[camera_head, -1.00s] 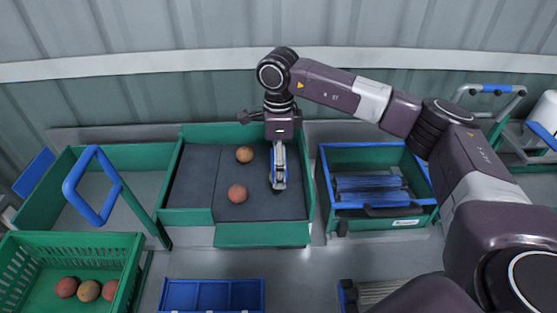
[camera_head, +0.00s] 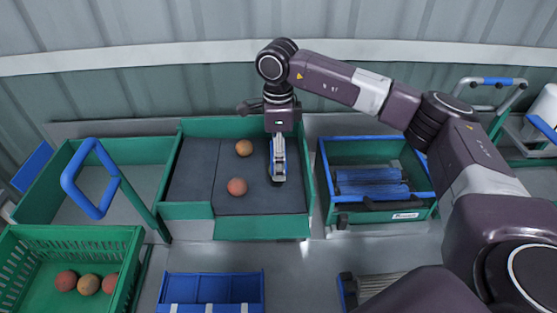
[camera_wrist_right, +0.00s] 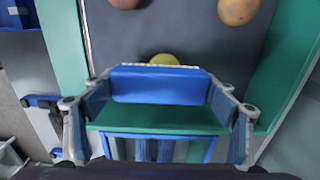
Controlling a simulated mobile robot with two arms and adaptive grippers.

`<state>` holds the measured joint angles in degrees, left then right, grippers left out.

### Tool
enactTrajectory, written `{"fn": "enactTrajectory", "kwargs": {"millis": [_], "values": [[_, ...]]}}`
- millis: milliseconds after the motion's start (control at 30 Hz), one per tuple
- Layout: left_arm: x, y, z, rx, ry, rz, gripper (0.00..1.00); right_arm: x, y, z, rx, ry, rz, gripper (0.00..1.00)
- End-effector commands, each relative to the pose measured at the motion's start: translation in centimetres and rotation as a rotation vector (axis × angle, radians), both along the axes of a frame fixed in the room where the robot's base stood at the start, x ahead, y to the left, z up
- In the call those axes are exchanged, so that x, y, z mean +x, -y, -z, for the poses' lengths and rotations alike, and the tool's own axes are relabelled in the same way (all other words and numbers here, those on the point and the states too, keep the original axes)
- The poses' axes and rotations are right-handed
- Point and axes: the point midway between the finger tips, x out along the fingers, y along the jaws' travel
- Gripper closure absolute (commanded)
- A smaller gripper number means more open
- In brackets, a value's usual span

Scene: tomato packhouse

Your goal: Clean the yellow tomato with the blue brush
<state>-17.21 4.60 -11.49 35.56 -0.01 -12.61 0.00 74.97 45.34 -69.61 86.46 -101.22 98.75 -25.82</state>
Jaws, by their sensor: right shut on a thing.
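My right gripper (camera_head: 278,176) is low over the right part of the dark-lined green tray (camera_head: 262,228). It is shut on the blue brush (camera_wrist_right: 160,85), which spans between its fingers in the right wrist view. The yellow tomato (camera_wrist_right: 163,59) shows just beyond the brush there, partly hidden by it. I cannot tell whether they touch. In the head view the yellow tomato is hidden by the gripper. My left gripper is not in view.
An orange tomato (camera_head: 244,148) and a red tomato (camera_head: 237,187) lie in the same tray. A green box with blue rim (camera_head: 385,217) holding blue items stands to the right. A green crate (camera_head: 120,236) with several tomatoes is at lower left, a blue divided tray (camera_head: 212,273) in front.

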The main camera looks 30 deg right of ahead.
Motion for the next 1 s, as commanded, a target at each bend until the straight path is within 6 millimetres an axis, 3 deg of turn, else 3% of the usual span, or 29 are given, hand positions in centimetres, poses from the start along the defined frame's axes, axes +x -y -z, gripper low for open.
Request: {"fn": "enactTrajectory", "kwargs": {"millis": [500, 1000], "values": [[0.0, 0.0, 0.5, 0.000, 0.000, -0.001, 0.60, 2.3, 1.1, 0.0, 0.000, 0.001, 0.002, 0.41], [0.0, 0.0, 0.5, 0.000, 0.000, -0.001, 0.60, 2.3, 1.2, 0.0, 0.000, 0.001, 0.000, 0.41]]}}
